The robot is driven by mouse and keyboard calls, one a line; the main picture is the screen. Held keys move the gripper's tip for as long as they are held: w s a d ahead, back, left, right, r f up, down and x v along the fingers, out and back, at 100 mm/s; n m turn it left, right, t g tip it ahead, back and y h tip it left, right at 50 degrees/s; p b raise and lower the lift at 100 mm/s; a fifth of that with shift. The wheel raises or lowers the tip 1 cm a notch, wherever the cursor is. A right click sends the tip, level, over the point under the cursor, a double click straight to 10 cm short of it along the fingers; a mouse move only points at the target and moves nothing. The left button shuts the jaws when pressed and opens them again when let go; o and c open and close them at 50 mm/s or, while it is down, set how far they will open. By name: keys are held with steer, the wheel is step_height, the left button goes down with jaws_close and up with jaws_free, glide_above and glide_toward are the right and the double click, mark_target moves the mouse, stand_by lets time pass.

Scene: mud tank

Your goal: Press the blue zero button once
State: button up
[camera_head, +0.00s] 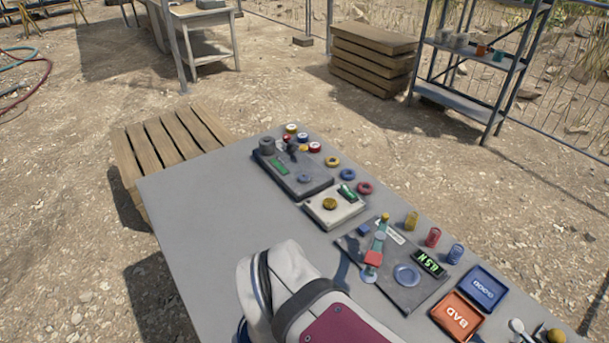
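A small blue block-like button (363,230) sits at the upper left corner of a dark test plate (409,297) on the grey table. No zero marking is legible on it. The plate also carries an upright stand with a red block (373,258), a blue-grey round disc (407,275) and a lit green display (429,263); its digits are too small to read surely. A bulky white and maroon body, which looks like my arm (288,275), fills the bottom middle, below and left of the plate. My gripper is not visible, and nothing is seen touching the button.
Blue GOOD (484,289) and orange BAD (457,315) trays lie right of the plate. Yellow, red and blue cylinders (433,237) stand behind it. Two other devices (336,207) (293,172) and coloured rings lie farther back. The table's left side (205,205) is clear.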

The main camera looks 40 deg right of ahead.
jaws_close()
stand_by(0.6)
stand_by(0.8)
